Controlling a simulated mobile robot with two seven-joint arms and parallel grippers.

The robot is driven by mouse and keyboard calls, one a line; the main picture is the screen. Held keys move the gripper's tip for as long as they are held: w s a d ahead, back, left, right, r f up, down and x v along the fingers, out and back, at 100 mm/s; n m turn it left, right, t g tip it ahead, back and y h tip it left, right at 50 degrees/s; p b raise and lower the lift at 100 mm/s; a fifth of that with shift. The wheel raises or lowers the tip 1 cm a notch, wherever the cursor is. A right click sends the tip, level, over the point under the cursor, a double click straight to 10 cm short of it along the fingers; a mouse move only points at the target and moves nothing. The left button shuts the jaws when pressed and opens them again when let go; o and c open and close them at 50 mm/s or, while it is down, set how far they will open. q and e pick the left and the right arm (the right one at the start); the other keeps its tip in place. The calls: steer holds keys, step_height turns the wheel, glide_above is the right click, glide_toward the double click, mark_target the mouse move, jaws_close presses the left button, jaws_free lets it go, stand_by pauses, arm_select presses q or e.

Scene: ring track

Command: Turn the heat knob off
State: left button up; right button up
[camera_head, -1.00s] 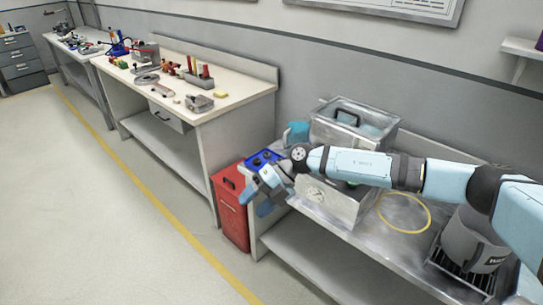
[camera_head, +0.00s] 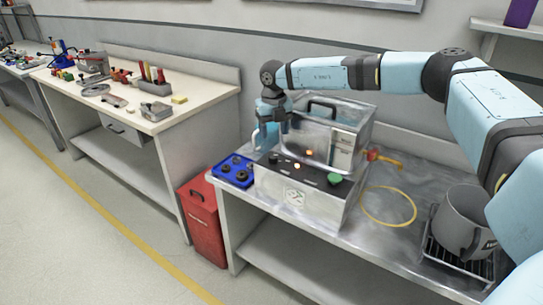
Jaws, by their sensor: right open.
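A metal machine (camera_head: 300,205) stands on the steel bench, with a dark sloped control panel along its top front edge. The panel carries a dark knob (camera_head: 273,158) at its left end, two lit orange lamps (camera_head: 297,167) and a green knob or button (camera_head: 334,179) at its right end. I cannot read which control is the heat knob. My right gripper (camera_head: 264,142) points down, open and apparently empty, just above and behind the panel's left end. Whether it touches the dark knob I cannot tell. My left gripper is out of view.
A lidded metal tank (camera_head: 345,120) with a black handle stands behind the panel. A blue tray (camera_head: 232,170) with dark round parts lies left of the machine. A yellow ring (camera_head: 388,206) and a grey pot (camera_head: 463,222) are to the right. A red bin (camera_head: 204,222) stands on the floor.

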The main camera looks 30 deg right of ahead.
mark_target(273, 156)
step_height(273, 156, down, 9)
steer(key=shift+w+b, duration=0.1)
steer(key=shift+b, duration=0.3)
steer(key=c, duration=0.9)
